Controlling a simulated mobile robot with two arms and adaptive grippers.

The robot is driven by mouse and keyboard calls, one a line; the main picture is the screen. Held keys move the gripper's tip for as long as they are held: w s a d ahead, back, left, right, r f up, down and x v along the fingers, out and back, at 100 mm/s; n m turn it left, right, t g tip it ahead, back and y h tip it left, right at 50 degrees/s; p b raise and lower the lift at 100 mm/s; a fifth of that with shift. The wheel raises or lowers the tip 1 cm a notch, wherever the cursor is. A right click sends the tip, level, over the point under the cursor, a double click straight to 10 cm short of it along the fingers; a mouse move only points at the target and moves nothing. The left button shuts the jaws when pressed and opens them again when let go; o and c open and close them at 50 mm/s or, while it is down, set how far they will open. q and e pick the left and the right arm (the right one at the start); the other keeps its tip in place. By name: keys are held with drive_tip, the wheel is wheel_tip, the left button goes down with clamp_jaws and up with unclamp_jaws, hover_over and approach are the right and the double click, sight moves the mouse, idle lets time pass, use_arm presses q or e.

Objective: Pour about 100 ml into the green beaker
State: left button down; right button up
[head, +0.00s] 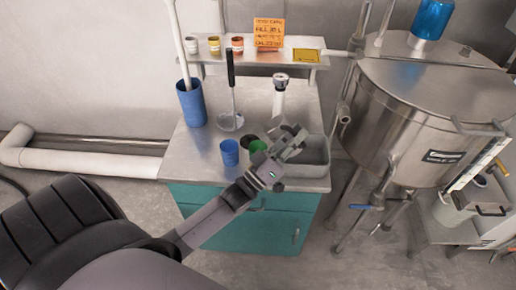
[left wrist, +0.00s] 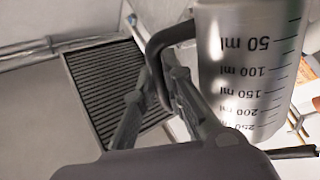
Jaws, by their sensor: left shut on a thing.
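The green beaker (head: 257,146) stands on the steel worktop in the head view, just left of my left gripper and partly hidden by it. My left gripper (head: 290,143) is over the worktop near the sink. In the left wrist view, my left gripper (left wrist: 165,85) is shut on the black handle of a grey measuring jug (left wrist: 250,60). The jug's marks run from 50 ml at the top of the picture to 250 ml lower down. Its contents do not show. In the head view I cannot clearly tell the jug from the gripper. My right gripper is not in view.
A blue cup (head: 229,153) stands left of the green beaker. A tall blue container (head: 191,103) and a black-handled tool (head: 231,75) are behind. A sink (head: 312,158) lies right of the gripper. A large steel tank (head: 400,120) stands at the right.

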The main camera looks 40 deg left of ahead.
use_arm(q)
drive_tip(key=shift+a+r+n, duration=0.2)
drive_tip(key=shift+r+n, duration=0.1)
drive_tip(key=shift+s+a+f+n+t+y+b, duration=0.1)
drive_tip(key=shift+a+n+t+y+b, duration=0.15)
drive_tip(key=shift+n+t+y+b, duration=0.5)
drive_tip(key=shift+s+a+n+t+y+b, duration=0.1)
drive_tip(key=shift+a+n+t+y+b, duration=0.15)
drive_tip(key=shift+n+y+b, duration=0.55)
drive_tip(key=shift+s+d+n+t+b, duration=0.25)
drive_tip(key=shift+s+n+t+b, duration=0.05)
drive_tip(key=shift+n, duration=0.45)
drive_tip(key=shift+n+y+b, duration=0.35)
drive_tip(key=shift+n, duration=0.15)
drive_tip(key=shift+s+a+f+n+t+y+b, duration=0.1)
drive_tip(key=shift+a+n+t+y+b, duration=0.25)
drive_tip(key=shift+n+y, duration=0.35)
drive_tip(key=shift+s+a+f+n+t+y+b, duration=0.1)
drive_tip(key=shift+a+n+t+y+b, duration=0.05)
drive_tip(key=shift+n+y+b, duration=0.55)
drive_tip(key=shift+a+f+n+y, duration=0.1)
drive_tip(key=shift+a+n+y, duration=0.15)
drive_tip(key=shift+n+y, duration=0.25)
